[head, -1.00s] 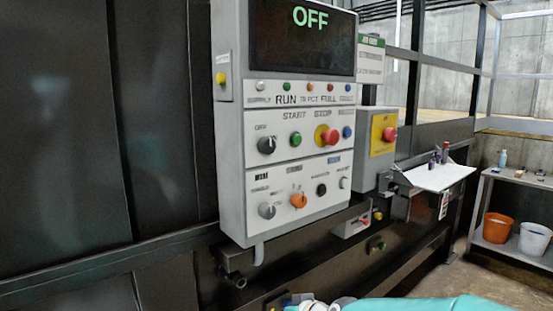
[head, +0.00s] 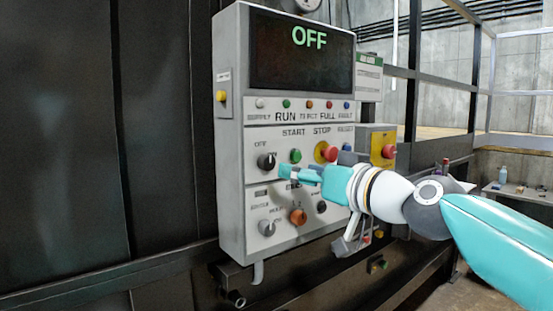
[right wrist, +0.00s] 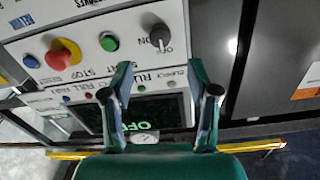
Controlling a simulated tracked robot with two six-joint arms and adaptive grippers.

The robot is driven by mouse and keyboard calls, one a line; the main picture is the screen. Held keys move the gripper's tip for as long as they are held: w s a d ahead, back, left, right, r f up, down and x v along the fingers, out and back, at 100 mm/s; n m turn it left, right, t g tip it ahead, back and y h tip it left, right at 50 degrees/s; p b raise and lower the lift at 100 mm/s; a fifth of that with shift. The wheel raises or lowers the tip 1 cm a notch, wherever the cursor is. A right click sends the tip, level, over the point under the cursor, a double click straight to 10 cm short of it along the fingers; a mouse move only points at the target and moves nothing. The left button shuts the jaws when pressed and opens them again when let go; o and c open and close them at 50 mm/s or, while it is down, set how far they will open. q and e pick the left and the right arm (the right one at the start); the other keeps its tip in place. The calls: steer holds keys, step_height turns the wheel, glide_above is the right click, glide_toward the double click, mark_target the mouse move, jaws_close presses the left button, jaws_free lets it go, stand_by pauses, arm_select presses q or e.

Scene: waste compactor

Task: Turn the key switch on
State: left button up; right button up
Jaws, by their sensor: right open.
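A dark rotary switch (head: 266,162), marked OFF and ON, is at the left of the upper button row on the grey control panel (head: 231,190). It also shows upside down in the right wrist view (right wrist: 158,33), beyond the gap between my fingers. The panel's display (head: 300,55) reads OFF. My right gripper (head: 284,173) is just right of and slightly below the switch in the head view. In the right wrist view my right gripper (right wrist: 162,78) is open, with nothing between its fingers. I cannot tell any contact. My left gripper is out of view.
Beside the switch are a green START button (head: 295,156) and a red STOP button (head: 330,153). Below are a grey knob (head: 266,228) and an orange knob (head: 298,217). A red button on a yellow box (head: 388,151) stands right of the panel. Dark wall is on the left.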

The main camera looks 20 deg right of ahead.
mark_target(271, 164)
steer(key=p+x, duration=0.2)
steer(key=x, duration=0.7)
steer(key=shift+w+a+p, duration=0.1)
steer(key=shift+w+p, duration=0.2)
steer(key=shift+w, duration=0.1)
